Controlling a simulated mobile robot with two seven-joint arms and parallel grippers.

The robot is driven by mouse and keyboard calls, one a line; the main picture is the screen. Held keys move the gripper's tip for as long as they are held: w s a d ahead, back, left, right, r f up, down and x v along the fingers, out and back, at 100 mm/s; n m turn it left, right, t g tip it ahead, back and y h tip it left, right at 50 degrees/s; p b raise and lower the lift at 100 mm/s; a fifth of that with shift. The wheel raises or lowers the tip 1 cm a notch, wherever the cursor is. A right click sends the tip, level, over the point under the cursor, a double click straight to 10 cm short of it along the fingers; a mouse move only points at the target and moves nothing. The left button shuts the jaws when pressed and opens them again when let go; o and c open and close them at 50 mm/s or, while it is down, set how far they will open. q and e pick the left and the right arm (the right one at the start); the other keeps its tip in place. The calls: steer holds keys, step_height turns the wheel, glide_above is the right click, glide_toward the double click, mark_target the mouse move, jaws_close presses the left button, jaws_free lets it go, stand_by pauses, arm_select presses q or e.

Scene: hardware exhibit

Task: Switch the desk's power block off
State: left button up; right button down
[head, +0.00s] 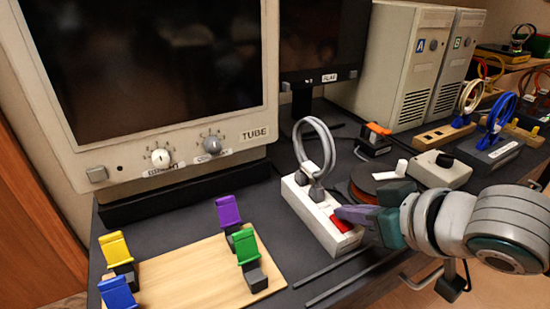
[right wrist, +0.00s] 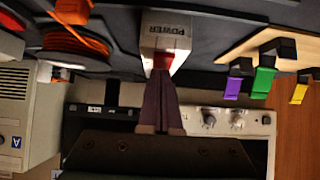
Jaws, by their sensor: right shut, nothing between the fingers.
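The power block (head: 309,209) is a long white strip on the dark desk, with grey plugs and a looped grey cable at its far end. Its red switch (head: 341,223) is at the near end. My right gripper (head: 342,212) is shut and empty, with its purple fingertips right at the switch. In the right wrist view the block (right wrist: 168,30) carries the word POWER, and the closed fingers (right wrist: 160,77) reach the red switch (right wrist: 163,61) and partly cover it. I cannot tell whether they press it or which way it is set. My left gripper is not in view.
A wooden board (head: 190,275) with coloured clips lies to the left. The TUBE monitor (head: 190,120) stands behind it. An orange cable reel (head: 365,187) and a white box with a black knob (head: 437,170) are right of the block. Two dark rods (head: 335,278) lie near the front edge.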

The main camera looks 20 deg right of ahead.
steer(key=shift+w+f, duration=0.1)
steer(key=shift+f, duration=0.05)
stand_by(0.3)
steer(key=shift+w+r+p, duration=0.25)
steer(key=shift+w+p, duration=0.05)
steer(key=shift+w, duration=0.45)
steer(key=shift+r, duration=0.1)
